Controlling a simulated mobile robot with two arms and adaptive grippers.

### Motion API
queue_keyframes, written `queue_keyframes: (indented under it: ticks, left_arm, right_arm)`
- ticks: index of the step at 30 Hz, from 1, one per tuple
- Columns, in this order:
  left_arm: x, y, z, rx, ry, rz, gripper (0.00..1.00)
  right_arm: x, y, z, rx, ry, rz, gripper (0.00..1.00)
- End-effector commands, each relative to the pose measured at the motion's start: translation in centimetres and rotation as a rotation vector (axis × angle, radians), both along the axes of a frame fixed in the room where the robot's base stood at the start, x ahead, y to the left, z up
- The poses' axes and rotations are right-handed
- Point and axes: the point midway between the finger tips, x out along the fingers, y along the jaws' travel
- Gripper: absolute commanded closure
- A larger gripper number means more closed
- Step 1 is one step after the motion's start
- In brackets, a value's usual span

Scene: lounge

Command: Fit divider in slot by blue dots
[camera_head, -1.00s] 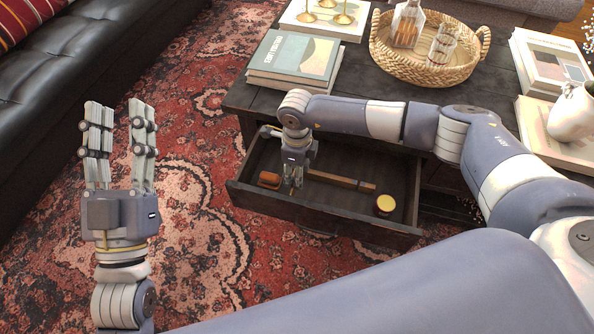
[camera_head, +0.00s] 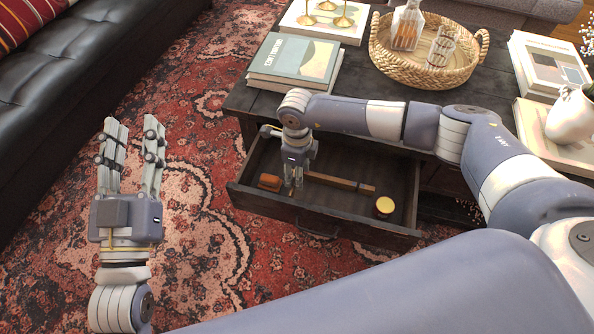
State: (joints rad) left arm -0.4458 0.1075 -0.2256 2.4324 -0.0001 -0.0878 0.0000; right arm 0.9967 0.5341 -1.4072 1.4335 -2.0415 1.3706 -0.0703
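The open drawer (camera_head: 335,218) of the dark coffee table is pulled out. A wooden strip (camera_head: 345,183), likely the divider, lies lengthwise in it, its left part hidden by my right gripper. My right gripper (camera_head: 294,186) points down into the drawer at the strip's left end; its fingers are small and I cannot tell whether they grip it. My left gripper (camera_head: 131,135) is raised over the rug, open and empty, fingers up. I cannot make out blue dots or a slot.
A brown block (camera_head: 270,182) and a round yellow-topped tin (camera_head: 385,205) are in the drawer. Books (camera_head: 295,58), a wicker tray (camera_head: 425,65) with glassware, and a white vase (camera_head: 573,112) stand on the tabletop (camera_head: 375,85). A black sofa (camera_head: 60,90) is at left.

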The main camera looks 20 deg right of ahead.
Motion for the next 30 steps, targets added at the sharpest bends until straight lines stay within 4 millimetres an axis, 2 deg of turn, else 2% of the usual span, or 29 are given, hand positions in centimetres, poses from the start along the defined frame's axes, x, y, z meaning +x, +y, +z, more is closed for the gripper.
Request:
queue_keyframes:
  ticks: [30]
  left_arm:
    - [0.8,0.2,-3.6,0.051,0.189,0.009,0.6]
  right_arm:
    - [0.0,0.0,1.1,0.0,0.0,0.0,0.85]
